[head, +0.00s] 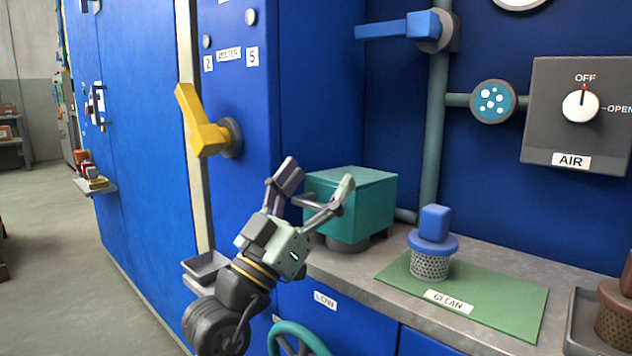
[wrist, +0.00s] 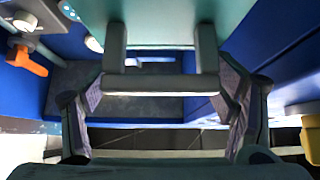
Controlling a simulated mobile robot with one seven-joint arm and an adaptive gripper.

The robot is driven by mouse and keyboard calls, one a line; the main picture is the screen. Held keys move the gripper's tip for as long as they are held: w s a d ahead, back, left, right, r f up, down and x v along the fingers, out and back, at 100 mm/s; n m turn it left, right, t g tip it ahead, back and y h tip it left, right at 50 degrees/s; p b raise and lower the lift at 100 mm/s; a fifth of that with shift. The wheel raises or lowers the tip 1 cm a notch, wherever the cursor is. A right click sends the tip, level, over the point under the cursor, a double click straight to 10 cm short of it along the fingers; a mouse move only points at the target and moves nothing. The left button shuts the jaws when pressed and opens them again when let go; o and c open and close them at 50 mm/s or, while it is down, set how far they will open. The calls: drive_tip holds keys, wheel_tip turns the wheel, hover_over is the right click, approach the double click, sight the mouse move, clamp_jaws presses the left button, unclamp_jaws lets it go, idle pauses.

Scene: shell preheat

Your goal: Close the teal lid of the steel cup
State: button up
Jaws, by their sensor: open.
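A teal box-shaped lid (head: 362,194) stands on the counter at the middle of the head view. A short grey round base (head: 348,243), perhaps the steel cup, shows beneath it. I cannot tell whether the lid is seated or raised. The teal face (wrist: 180,20) fills the top of the wrist view. A grey U-shaped handle (wrist: 160,84) juts from it on two posts. My gripper (head: 318,175) is open in front of the teal lid, its fingers to either side of the handle. No grip shows.
A blue-topped mesh basket (head: 430,264) stands on a green mat (head: 500,296) to the right. A yellow lever (head: 203,128) sticks out at the left. A teal handwheel (head: 297,335) is below the counter (head: 362,282). An air switch panel (head: 577,115) is on the wall.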

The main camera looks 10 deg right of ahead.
wheel_tip(320, 180, up, 10)
idle(0.6)
